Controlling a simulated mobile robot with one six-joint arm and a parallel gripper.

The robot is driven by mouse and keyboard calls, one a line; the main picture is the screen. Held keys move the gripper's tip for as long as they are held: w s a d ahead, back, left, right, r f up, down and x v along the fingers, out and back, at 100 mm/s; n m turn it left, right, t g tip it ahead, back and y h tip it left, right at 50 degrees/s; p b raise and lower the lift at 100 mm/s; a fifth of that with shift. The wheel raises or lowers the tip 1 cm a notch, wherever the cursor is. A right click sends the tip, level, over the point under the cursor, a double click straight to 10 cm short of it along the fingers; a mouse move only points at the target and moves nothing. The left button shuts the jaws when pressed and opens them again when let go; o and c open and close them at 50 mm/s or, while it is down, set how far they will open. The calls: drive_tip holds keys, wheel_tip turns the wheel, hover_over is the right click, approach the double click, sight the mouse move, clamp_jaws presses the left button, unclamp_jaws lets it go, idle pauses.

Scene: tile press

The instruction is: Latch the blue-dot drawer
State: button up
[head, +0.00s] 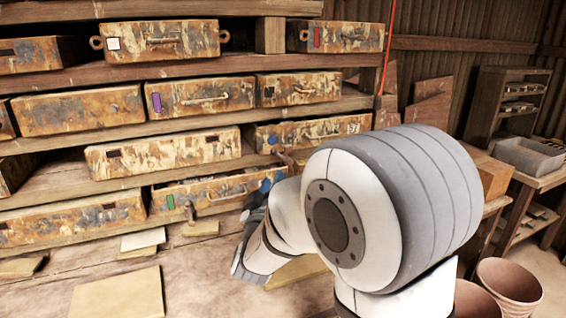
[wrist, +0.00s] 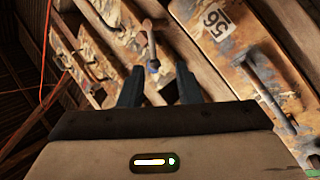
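A weathered yellow drawer with a blue dot (head: 272,140) sits at the right end of its shelf in the head view; my arm hides part of its front. In the wrist view, a blue dot (wrist: 154,68) lies by the foot of a metal latch lever (wrist: 149,40) with a rounded end. My gripper (wrist: 159,73) is open and empty, its dark fingers apart, with the lever showing between and beyond the tips. I see no contact. In the head view, my gripper (head: 250,218) is partly hidden by my arm, near the lower drawers.
The green-tagged drawer (head: 182,208) is just below, its bar handle (wrist: 268,92) close by on the right in the wrist view. A red cord (head: 388,50) hangs by the shelf post. Terracotta pots (head: 510,290) and a side bench stand at right.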

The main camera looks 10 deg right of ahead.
sight(280, 157)
drive_tip(key=p+x, duration=0.1)
drive_tip(key=x, duration=0.6)
drive_tip(key=shift+w+d+r+h, duration=0.2)
drive_tip(key=shift+d+r+h, duration=0.15)
drive_tip(key=shift+r+h, duration=0.1)
clamp_jaws()
